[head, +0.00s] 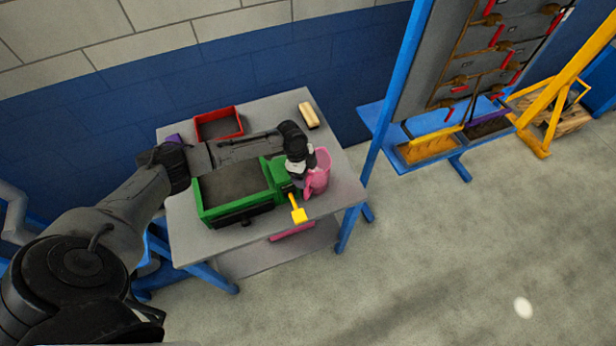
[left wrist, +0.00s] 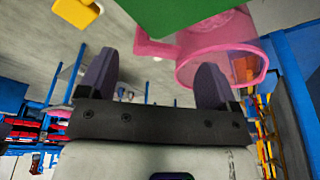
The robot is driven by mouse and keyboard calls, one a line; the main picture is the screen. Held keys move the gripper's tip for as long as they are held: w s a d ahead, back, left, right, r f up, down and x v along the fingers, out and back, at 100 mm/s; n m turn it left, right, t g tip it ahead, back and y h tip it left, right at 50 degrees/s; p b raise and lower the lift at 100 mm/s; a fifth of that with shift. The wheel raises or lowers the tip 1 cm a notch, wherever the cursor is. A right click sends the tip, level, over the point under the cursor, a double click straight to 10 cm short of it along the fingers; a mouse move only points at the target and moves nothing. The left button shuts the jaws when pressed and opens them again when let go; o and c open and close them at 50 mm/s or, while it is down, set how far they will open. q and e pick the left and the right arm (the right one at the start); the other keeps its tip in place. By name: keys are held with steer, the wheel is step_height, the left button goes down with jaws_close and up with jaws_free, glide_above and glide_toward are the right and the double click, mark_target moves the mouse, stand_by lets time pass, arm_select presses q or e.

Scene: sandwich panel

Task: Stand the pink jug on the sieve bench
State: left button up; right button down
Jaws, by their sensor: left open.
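The pink jug (head: 320,172) stands near the right end of a grey table (head: 345,190). My left gripper (head: 303,174) reaches across the table to the jug's left side. In the left wrist view the jug (left wrist: 222,50) is at the top, and its handle (left wrist: 152,46) extends between the open fingers (left wrist: 157,72). The right finger overlaps the jug's body; I cannot tell whether it touches. A blue bench (head: 450,168) stands to the right; I cannot tell which surface is the sieve bench. My right gripper is not in view.
A green box with grey fill (head: 205,212) lies under my left arm, beside the jug. A yellow scoop (head: 298,212) is at its right front. A red tray (head: 240,122) and a cream block (head: 309,116) are at the back. A blue post (head: 384,110) stands right of the table.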

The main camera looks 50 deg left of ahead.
arm_select(q)
steer(key=w+v, duration=0.1)
steer(key=v, duration=0.7)
steer(key=s+d+f+n, duration=0.1)
steer(key=s+d+f, duration=0.3)
steer(key=s+d, duration=0.5)
steer(key=s+d+f+n, duration=0.25)
steer(key=s+d, duration=0.45)
steer(key=d, duration=0.4)
steer(key=s+a+r+n+t+y, duration=0.2)
steer(key=s+n, duration=0.6)
steer(key=s, duration=0.5)
steer(key=shift+r+y, duration=0.3)
steer(key=shift+r, duration=0.6)
steer(key=shift+s+d+r, duration=0.1)
step_height(320, 180, up, 14)
steer(key=p, duration=1.3)
steer(key=shift+p, duration=0.3)
